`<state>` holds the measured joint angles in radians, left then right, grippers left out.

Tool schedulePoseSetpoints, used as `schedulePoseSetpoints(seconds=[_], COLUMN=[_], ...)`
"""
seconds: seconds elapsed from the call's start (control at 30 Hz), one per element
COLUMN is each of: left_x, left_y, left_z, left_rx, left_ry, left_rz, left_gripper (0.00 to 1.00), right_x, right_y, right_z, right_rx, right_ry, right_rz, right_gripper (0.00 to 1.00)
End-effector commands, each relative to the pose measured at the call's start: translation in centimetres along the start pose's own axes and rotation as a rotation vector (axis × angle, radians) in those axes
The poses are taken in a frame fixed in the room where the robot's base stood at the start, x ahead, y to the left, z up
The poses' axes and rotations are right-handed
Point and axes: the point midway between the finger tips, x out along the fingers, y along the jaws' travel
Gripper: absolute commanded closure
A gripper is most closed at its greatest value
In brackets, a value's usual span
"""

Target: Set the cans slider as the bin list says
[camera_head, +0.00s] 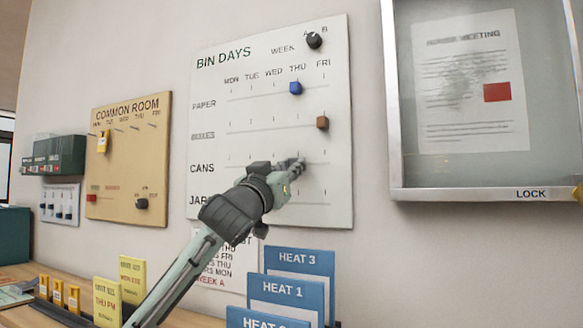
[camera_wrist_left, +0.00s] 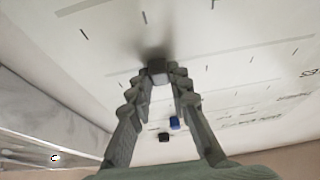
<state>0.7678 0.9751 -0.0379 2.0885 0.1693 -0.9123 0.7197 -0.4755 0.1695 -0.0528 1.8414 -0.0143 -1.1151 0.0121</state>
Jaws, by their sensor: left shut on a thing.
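The white BIN DAYS board (camera_head: 337,80) hangs on the wall, with rows for paper, boxes, cans and jars under MON to FRI. My left gripper (camera_head: 296,168) is at the cans row, near the THU column. In the left wrist view its fingertips (camera_wrist_left: 158,72) are shut on a small grey block, the cans slider (camera_wrist_left: 157,66). In the head view the gripper hides that slider. The bin list (camera_head: 236,272) hangs below the board; my arm covers part of it. Readable bits include THU, FRI, MON and WEEK A. My right gripper is not in view.
The blue slider (camera_head: 295,88) is at THU in the paper row, the brown slider (camera_head: 322,122) at FRI in the boxes row. A black week knob (camera_head: 314,40) is above. Blue HEAT cards (camera_head: 285,290) stand below; a framed notice case (camera_head: 392,110) is at right.

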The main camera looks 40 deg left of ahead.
Motion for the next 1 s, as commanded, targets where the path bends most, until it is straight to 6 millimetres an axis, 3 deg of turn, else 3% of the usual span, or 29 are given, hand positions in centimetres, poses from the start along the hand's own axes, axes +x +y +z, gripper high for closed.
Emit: schedulePoseSetpoints(seconds=[0.1,0.13,0.3,0.67,0.77,1.0], left_x=[0.0,0.0,0.0,-0.4,-1.5,-6.4], left_y=[0.0,0.0,0.0,0.0,0.1,0.1], left_z=[0.0,0.0,0.0,0.0,0.1,0.2], left_rx=[0.000,0.000,0.000,0.000,0.000,0.000], left_ry=[0.001,0.001,0.001,0.001,0.000,-0.002], left_rz=[0.000,0.000,0.000,0.001,0.002,0.002], left_gripper=[1.00,0.81,0.60,0.60,0.60,0.60], right_x=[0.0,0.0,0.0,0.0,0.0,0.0], right_y=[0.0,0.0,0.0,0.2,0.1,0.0], right_z=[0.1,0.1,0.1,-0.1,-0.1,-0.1], right_rx=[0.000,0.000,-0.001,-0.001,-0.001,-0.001], right_ry=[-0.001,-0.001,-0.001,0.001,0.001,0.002], right_rz=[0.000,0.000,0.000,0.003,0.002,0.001], right_gripper=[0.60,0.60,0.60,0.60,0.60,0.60])
